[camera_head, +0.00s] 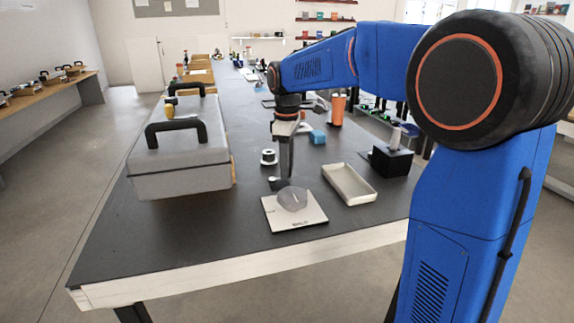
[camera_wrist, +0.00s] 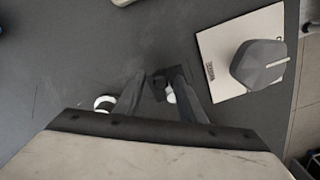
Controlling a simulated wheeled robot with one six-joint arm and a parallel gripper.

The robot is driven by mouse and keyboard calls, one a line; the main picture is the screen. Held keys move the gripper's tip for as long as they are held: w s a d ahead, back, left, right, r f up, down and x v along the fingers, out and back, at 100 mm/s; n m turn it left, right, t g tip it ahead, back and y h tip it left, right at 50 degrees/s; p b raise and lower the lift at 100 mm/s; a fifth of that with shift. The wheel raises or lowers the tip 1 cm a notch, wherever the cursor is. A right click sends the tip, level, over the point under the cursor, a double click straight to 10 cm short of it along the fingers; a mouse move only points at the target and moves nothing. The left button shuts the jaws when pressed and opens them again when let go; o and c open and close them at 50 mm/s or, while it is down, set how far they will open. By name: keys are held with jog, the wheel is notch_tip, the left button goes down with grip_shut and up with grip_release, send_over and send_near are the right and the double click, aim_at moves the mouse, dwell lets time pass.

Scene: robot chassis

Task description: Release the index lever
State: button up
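A white plate (camera_head: 310,217) lies on the dark table with a grey, faceted dome (camera_head: 293,198) on it. In the wrist view the dome (camera_wrist: 262,64) stands at the right on the plate (camera_wrist: 222,88), with a pale narrow strip on its top. I cannot tell whether this strip is the index lever. My gripper (camera_head: 287,177) points down just behind the plate. In the wrist view my gripper (camera_wrist: 160,76) has its fingers apart. A small dark piece (camera_wrist: 158,87) with a white spot shows between them; contact is not clear.
A white-and-black round part (camera_head: 268,157) stands behind my gripper. A shallow white tray (camera_head: 349,184) and a black box (camera_head: 391,161) are to the right. A grey case (camera_head: 180,165) with a black handle stands left. The table's front is clear.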

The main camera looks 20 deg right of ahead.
grip_shut()
jog(key=shift+s+m, duration=0.3)
jog(key=shift+m, duration=0.4)
grip_release()
jog(key=shift+r, duration=0.1)
notch_tip(320, 180, up, 17)
jog(key=shift+r, duration=0.15)
dwell(0.4)
